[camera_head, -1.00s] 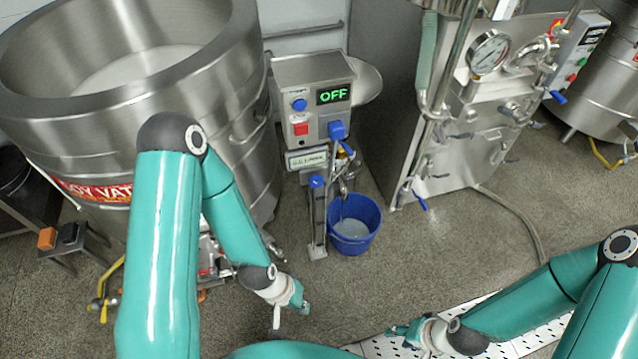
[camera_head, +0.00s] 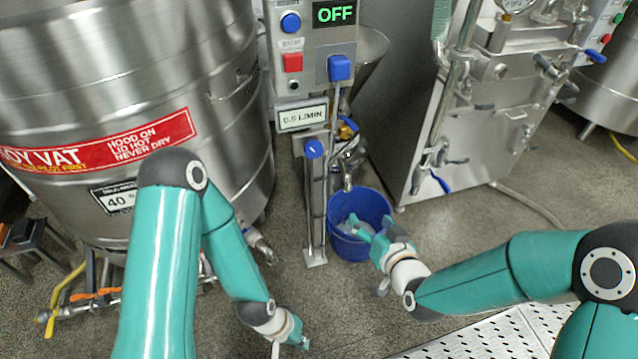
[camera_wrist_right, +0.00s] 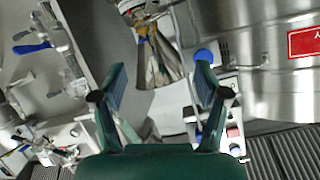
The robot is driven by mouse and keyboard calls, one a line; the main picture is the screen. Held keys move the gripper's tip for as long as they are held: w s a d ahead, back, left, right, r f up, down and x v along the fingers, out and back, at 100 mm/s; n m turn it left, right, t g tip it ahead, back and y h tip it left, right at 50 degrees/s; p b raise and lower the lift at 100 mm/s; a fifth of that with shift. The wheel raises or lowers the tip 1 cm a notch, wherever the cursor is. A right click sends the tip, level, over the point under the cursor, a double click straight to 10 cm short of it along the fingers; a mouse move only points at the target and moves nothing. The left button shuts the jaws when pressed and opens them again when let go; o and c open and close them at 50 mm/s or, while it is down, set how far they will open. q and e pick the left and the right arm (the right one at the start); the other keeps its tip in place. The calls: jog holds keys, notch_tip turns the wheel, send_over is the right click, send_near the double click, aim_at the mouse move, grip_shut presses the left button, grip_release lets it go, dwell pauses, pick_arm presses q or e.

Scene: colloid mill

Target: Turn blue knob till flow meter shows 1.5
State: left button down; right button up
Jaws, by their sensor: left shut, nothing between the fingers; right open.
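A round blue knob (camera_head: 314,149) tops a slim metal post beside the control box; it also appears in the right wrist view (camera_wrist_right: 204,56). The flow meter (camera_head: 302,117) above it is a small panel marked L/MIN; its reading starts with 0, but the last digit is hard to read. My right gripper (camera_head: 374,228) is open and empty in front of the blue bucket, to the right of and lower in the picture than the knob. My left gripper (camera_head: 304,343) is shut and empty, low over the floor, well below the knob in the picture.
The control box shows OFF (camera_head: 334,13) and carries a blue button (camera_head: 290,22), a red button (camera_head: 292,62) and a squarish blue knob (camera_head: 339,68). A blue bucket (camera_head: 336,240) holds pale liquid. A steel soy vat (camera_head: 60,100) stands left, a steel machine (camera_head: 430,110) right.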

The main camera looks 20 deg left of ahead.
jog(key=a+r+n+t+y+b, duration=0.2)
jog(key=a+r+y+b, duration=0.1)
jog(key=a+b, duration=0.3)
pick_arm(q)
notch_tip(320, 180, down, 11)
jog(key=b, duration=0.2)
pick_arm(e)
send_near(316, 152)
jog(key=shift+t, duration=0.4)
jog(key=x, duration=0.9)
jog(key=shift+w+a+f, duration=0.1)
jog(key=shift+a+f, duration=0.2)
jog(key=shift+a, duration=0.05)
jog(key=c, duration=1.1)
jog(key=shift+d, duration=0.3)
jog(key=shift+c, duration=0.3)
pick_arm(q)
jog(key=shift+f+b, duration=0.15)
jog(key=shift+b, duration=0.15)
pick_arm(e)
jog(key=shift+a, duration=0.15)
